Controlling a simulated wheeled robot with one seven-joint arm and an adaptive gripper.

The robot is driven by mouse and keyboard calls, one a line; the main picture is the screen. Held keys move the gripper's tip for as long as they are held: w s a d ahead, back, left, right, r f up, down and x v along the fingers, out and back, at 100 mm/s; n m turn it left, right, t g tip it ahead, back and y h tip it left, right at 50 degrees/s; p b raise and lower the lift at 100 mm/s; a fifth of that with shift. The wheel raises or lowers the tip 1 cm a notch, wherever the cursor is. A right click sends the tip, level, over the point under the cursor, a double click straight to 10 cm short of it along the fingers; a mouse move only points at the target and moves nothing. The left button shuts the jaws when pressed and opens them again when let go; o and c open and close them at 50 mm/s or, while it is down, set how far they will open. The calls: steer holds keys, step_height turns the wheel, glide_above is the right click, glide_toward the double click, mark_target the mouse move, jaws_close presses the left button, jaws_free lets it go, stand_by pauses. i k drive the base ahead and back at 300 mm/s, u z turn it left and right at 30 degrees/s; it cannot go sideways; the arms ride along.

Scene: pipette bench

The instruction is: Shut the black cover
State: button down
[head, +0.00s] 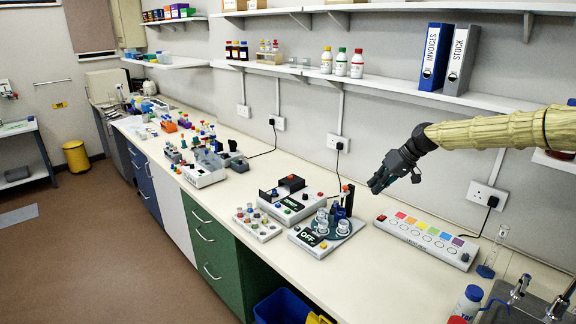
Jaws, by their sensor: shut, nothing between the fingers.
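A white device (304,210) with a red button and a small dark display stands mid-bench. A black block-like part (291,184) rises at its back, and a thin dark piece (268,195) stands at its left side. I cannot tell for certain which of these is the black cover, or how far open it is. My gripper (376,186) is dark grey, shut and empty. It hangs above the bench, to the right of the device and apart from it.
A device reading OFF (321,236) with clear jars stands in front. A rack of small vials (258,222) is left of it. A light strip with coloured squares (427,238) lies to the right. A glass cylinder (492,252) and bottle (467,302) stand further right.

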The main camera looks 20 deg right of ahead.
mark_target(296, 182)
steer(key=z, duration=0.05)
steer(key=i, duration=1.55)
steer(key=u, duration=0.05)
